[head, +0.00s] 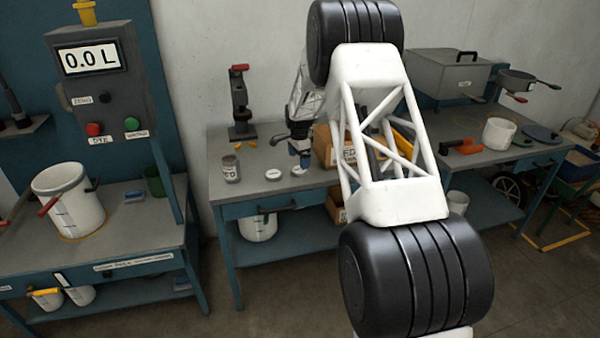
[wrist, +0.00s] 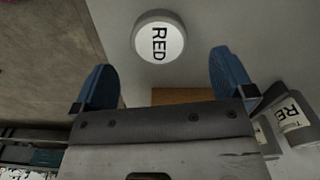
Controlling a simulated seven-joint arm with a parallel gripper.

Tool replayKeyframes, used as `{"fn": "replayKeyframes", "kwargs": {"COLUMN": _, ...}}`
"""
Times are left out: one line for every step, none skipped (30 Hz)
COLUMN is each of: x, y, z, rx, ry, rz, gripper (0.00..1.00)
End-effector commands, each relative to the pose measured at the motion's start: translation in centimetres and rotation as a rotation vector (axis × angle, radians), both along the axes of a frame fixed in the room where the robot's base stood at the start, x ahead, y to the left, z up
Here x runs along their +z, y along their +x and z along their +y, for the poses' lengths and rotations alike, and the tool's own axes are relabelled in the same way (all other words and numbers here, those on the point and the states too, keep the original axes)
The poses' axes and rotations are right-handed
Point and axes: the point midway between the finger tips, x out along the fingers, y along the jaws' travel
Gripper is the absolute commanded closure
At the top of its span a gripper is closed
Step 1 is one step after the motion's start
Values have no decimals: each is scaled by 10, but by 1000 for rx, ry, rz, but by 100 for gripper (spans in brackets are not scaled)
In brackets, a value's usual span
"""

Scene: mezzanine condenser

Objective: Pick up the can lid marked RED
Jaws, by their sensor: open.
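A round white can lid marked RED (wrist: 158,42) lies flat on the grey tabletop in the wrist view, face up, just beyond the gap between my fingertips. My gripper (wrist: 163,80) is open and empty, with one blue finger on each side and nothing between them. In the head view my gripper (head: 301,155) hangs low over the middle workbench. A pale lid (head: 299,170) lies right below it and another pale lid (head: 273,174) lies a little to the left. Their marks are too small to read there.
A labelled can (head: 231,170) stands left of the lids. A cardboard box (head: 323,146) stands close on the right, partly behind my arm. A dark press-like stand (head: 240,105) is at the back. In the wrist view, a can with a partly visible label (wrist: 290,118) is at right.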

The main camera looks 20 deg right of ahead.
Motion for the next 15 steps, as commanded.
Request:
{"fn": "replayKeyframes", "kwargs": {"x": 0, "y": 0, "z": 0, "rx": 0, "ry": 0, "rz": 0, "gripper": 0}}
{"fn": "replayKeyframes", "kwargs": {"x": 0, "y": 0, "z": 0, "rx": 0, "ry": 0, "rz": 0, "gripper": 0}}
{"fn": "replayKeyframes", "kwargs": {"x": 0, "y": 0, "z": 0, "rx": 0, "ry": 0, "rz": 0, "gripper": 0}}
{"fn": "replayKeyframes", "kwargs": {"x": 0, "y": 0, "z": 0, "rx": 0, "ry": 0, "rz": 0, "gripper": 0}}
{"fn": "replayKeyframes", "kwargs": {"x": 0, "y": 0, "z": 0, "rx": 0, "ry": 0, "rz": 0, "gripper": 0}}
{"fn": "replayKeyframes", "kwargs": {"x": 0, "y": 0, "z": 0, "rx": 0, "ry": 0, "rz": 0, "gripper": 0}}
{"fn": "replayKeyframes", "kwargs": {"x": 0, "y": 0, "z": 0, "rx": 0, "ry": 0, "rz": 0, "gripper": 0}}
{"fn": "replayKeyframes", "kwargs": {"x": -1, "y": 0, "z": 0, "rx": 0, "ry": 0, "rz": 0, "gripper": 0}}
{"fn": "replayKeyframes", "kwargs": {"x": -3, "y": 0, "z": 0, "rx": 0, "ry": 0, "rz": 0, "gripper": 0}}
{"fn": "replayKeyframes", "kwargs": {"x": -5, "y": 0, "z": 0, "rx": 0, "ry": 0, "rz": 0, "gripper": 0}}
{"fn": "replayKeyframes", "kwargs": {"x": -7, "y": -1, "z": 0, "rx": 0, "ry": 0, "rz": 0, "gripper": 0}}
{"fn": "replayKeyframes", "kwargs": {"x": -11, "y": -1, "z": 0, "rx": 0, "ry": 0, "rz": 0, "gripper": 0}}
{"fn": "replayKeyframes", "kwargs": {"x": -14, "y": -1, "z": 1, "rx": 0, "ry": 0, "rz": 0, "gripper": 0}}
{"fn": "replayKeyframes", "kwargs": {"x": -17, "y": -1, "z": 1, "rx": 0, "ry": 0, "rz": 0, "gripper": 0}}
{"fn": "replayKeyframes", "kwargs": {"x": -21, "y": -1, "z": 1, "rx": 0, "ry": 0, "rz": 1, "gripper": 0}}
